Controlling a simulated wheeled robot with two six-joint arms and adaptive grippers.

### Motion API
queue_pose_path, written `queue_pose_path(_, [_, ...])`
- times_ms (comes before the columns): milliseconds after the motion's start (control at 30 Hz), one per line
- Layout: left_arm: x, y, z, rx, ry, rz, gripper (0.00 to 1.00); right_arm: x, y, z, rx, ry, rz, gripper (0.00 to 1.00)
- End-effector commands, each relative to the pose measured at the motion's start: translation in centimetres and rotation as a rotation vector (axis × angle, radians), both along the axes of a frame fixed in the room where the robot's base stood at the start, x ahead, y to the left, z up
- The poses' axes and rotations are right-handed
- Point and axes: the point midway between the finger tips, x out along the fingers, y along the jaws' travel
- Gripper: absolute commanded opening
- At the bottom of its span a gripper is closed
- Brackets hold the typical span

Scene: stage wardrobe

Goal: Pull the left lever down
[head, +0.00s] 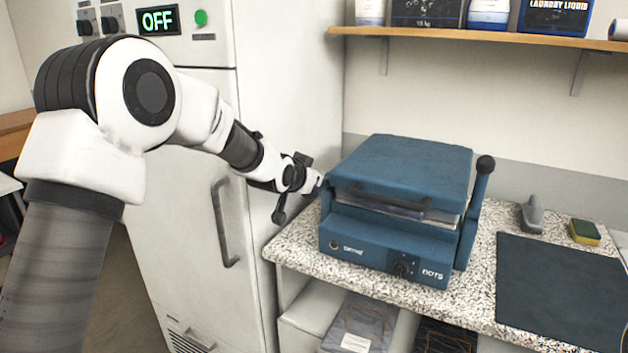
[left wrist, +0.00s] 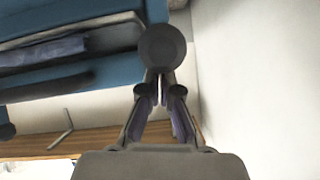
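The blue press (head: 400,175) stands on the speckled counter, its lid slightly raised over a folded garment (head: 395,205). In the left wrist view, a dark round knob (left wrist: 162,46) of the left lever sits at the tips of my left gripper (left wrist: 158,80). The fingers converge closely there and look shut on the lever just by its knob. In the head view my left gripper (head: 316,181) is at the press's left side and hides most of that lever. The right lever (head: 478,205) stands up with its black knob. My right gripper is in neither view.
A tall white cabinet (head: 290,90) with an OFF display is close behind my left arm. A wooden shelf (head: 460,38) with laundry products runs above. An iron-like grey tool (head: 531,215), a sponge (head: 584,232) and a dark mat (head: 560,290) lie to the right.

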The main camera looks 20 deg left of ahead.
Motion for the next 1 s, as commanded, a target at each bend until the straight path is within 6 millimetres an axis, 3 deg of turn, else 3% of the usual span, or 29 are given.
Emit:
queue_pose_path(33, [-0.3, 0.0, -0.9, -0.001, 0.021, 0.0, 0.0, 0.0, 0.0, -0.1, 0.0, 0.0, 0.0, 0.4])
queue_pose_path(267, [-0.3, -0.1, -0.4, -0.001, 0.024, 0.0, 0.0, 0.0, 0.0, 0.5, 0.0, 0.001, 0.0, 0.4])
queue_pose_path(367, [-0.1, -0.3, 1.3, 0.0, 0.019, 0.001, 0.0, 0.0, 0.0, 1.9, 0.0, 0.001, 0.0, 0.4])
queue_pose_path(500, [0.4, -0.6, 5.0, 0.0, 0.007, 0.003, 0.0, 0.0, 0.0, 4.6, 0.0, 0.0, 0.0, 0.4])
queue_pose_path(533, [-0.6, -0.5, 4.0, -0.002, 0.006, 0.004, 0.0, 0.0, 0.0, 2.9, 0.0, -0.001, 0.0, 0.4])
queue_pose_path(600, [-2.4, -0.5, 4.5, -0.002, 0.003, 0.003, 0.0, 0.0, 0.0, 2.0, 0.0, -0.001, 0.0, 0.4])
queue_pose_path(800, [-6.6, -0.4, 6.6, -0.002, 0.002, 0.003, 0.0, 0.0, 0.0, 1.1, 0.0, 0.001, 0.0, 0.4])
queue_pose_path(1000, [-8.6, -0.3, 7.8, 0.0, 0.002, 0.003, 0.0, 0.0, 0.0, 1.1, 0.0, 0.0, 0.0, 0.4])
